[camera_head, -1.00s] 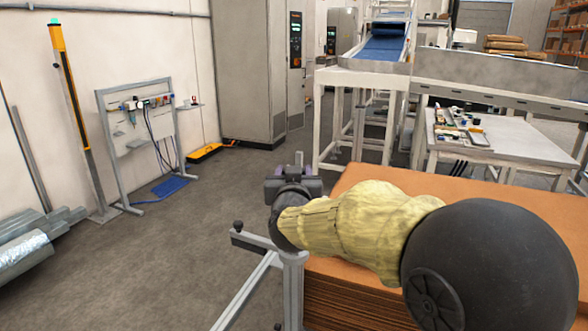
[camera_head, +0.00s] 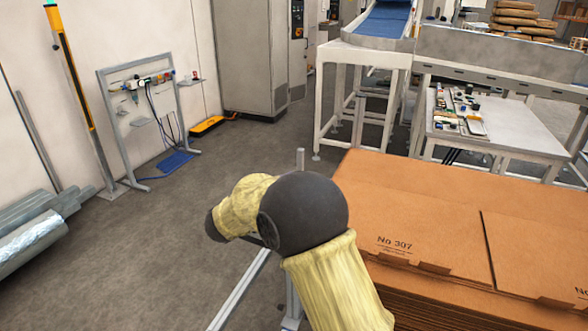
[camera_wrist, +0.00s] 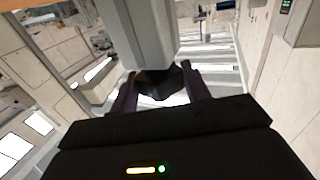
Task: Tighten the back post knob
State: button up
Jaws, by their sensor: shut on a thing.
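In the wrist view, a dark faceted knob (camera_wrist: 160,82) sits against the lower end of a grey post (camera_wrist: 150,30). My gripper (camera_wrist: 160,90) has one finger on each side of this knob and is shut on it. In the head view, my arm hides the gripper and the knob. The tip of a grey upright post (camera_head: 300,158) shows behind my arm, and a grey rail (camera_head: 240,290) runs down toward the front. I cannot tell how tight the knob is.
A stack of brown cardboard sheets (camera_head: 420,200) stands close on the right of my arm. A conveyor frame (camera_head: 365,60) and a white work table (camera_head: 510,130) stand behind it. Open floor (camera_head: 130,250) lies to the left, with metal ducts (camera_head: 30,235) by the wall.

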jog(key=shift+w+r+m+g+h+p, duration=0.1)
jog(key=shift+r+m+g+h+p, duration=0.05)
jog(key=shift+m+g+h+p, duration=1.75)
jog(key=shift+g+b, duration=0.3)
jog(key=o, duration=1)
jog(key=shift+c, duration=0.2)
jog(key=shift+a, duration=0.1)
jog(key=b+v, duration=0.2)
jog(key=v, duration=1.5)
jog(key=shift+s+a, duration=0.1)
jog(key=shift+s, duration=0.2)
